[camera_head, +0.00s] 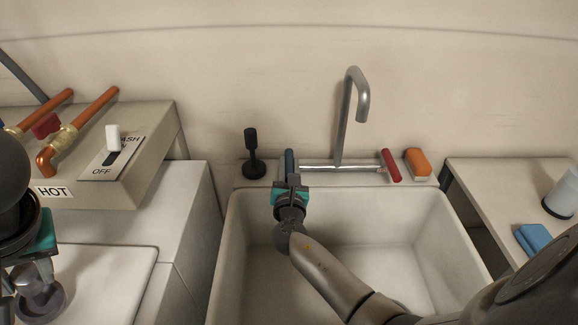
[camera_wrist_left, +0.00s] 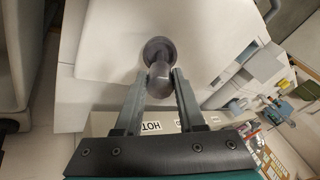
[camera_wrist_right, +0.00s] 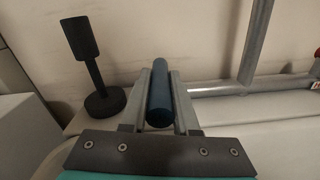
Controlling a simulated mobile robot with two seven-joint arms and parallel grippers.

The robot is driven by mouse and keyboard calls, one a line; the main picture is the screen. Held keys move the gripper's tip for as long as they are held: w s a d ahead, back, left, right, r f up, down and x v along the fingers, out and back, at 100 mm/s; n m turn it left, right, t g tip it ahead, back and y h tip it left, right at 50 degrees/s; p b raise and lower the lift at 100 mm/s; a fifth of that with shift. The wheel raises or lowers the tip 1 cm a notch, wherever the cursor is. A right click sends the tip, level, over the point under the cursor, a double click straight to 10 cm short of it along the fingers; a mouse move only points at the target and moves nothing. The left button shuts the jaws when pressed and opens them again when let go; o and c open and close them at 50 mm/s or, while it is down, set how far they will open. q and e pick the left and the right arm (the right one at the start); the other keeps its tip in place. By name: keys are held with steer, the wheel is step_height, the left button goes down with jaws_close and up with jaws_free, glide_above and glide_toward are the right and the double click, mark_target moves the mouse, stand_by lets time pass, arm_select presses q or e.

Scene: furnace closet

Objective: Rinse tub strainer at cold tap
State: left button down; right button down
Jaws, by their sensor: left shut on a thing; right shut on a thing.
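My left gripper (camera_head: 42,270) is shut on a dark grey knobbed piece with a round disc (camera_wrist_left: 160,50), at the lower left over the white washer lid. This is probably the tub strainer; whether the disc touches the lid I cannot tell. It also shows in the head view (camera_head: 40,302). My right gripper (camera_head: 290,183) is shut on the blue tap handle (camera_wrist_right: 160,92), at the left end of the grey tap (camera_head: 345,120). The blue handle also shows in the head view (camera_head: 289,160). The spout hangs over the back of the white sink (camera_head: 425,220). No water shows.
A black post on a round base (camera_head: 252,155) stands left of the blue handle. The red handle (camera_head: 390,165) and an orange block (camera_head: 417,162) are at the right. A blue block (camera_head: 534,239) and a pale cup (camera_head: 563,195) are on the right counter. My right forearm crosses the sink.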

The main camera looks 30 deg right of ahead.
steer(key=shift+d, duration=0.1)
stand_by(0.7)
steer(key=shift+s+d+n+t+y, duration=0.2)
steer(key=shift+n+t+y, duration=0.1)
steer(key=shift+n+y, duration=0.25)
steer(key=shift+s+d+n+t+y, duration=0.1)
steer(key=shift+d+n+t+y, duration=0.15)
steer(key=shift+n+y, duration=0.3)
steer(key=shift+d+n+t+y+b, duration=0.15)
steer(key=shift+n+t+y+b, duration=0.4)
steer(key=shift+y, duration=0.65)
steer(key=c, duration=0.7)
jaws_free()
steer(key=v, duration=1.2)
steer(key=shift+r+p, duration=0.1)
steer(key=shift+p, duration=0.2)
